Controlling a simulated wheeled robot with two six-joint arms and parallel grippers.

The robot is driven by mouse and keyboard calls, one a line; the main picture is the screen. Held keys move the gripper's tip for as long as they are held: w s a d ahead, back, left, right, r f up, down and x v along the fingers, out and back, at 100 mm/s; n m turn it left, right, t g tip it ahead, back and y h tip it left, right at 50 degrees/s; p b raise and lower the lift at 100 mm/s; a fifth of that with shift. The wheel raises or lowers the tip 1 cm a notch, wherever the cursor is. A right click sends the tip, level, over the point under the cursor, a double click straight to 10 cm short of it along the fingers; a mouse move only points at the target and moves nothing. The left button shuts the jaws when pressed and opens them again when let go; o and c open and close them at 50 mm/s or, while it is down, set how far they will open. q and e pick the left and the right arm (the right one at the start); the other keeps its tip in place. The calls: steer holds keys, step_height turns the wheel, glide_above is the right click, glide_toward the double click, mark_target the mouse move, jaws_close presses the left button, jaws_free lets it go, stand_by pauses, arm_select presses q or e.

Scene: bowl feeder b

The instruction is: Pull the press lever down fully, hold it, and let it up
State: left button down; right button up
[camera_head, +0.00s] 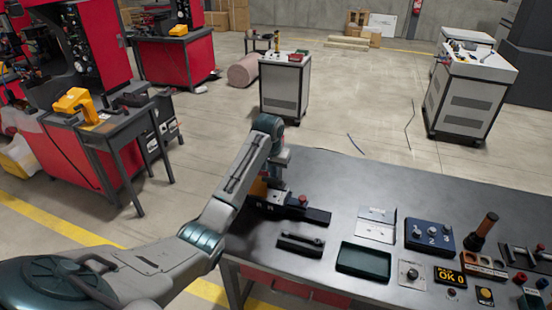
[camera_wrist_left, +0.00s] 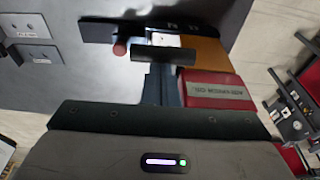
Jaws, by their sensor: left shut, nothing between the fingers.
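The press (camera_head: 318,215) stands at the left end of the dark table, with a long black base, an orange part and a red knob (camera_head: 303,200). In the left wrist view a red body with lettering (camera_wrist_left: 218,88), an orange block (camera_wrist_left: 205,53) and the red knob (camera_wrist_left: 120,47) show. A dark crossbar (camera_wrist_left: 163,54) lies ahead of the fingers; I cannot tell surely whether it is the lever handle. My left gripper (camera_head: 275,182) is shut and empty, close over the press; my arm partly hides it. Contact with the lever is unclear. My right gripper is not in view.
On the table (camera_head: 345,180), a black holder (camera_head: 301,243), dark green tray (camera_head: 364,261), pale plate (camera_head: 376,224) and blue switch box (camera_head: 430,237) lie right of or before the press. More small devices crowd the right end. The table's back strip is clear.

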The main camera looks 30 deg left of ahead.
arm_select(q)
steer(key=shift+r, duration=0.5)
steer(key=shift+w+r, duration=0.15)
steer(key=shift+r, duration=0.05)
steer(key=shift+w+r, duration=0.1)
steer(key=shift+r, duration=0.85)
step_height(320, 180, up, 6)
steer(key=shift+r, duration=0.15)
steer(key=shift+a, duration=0.1)
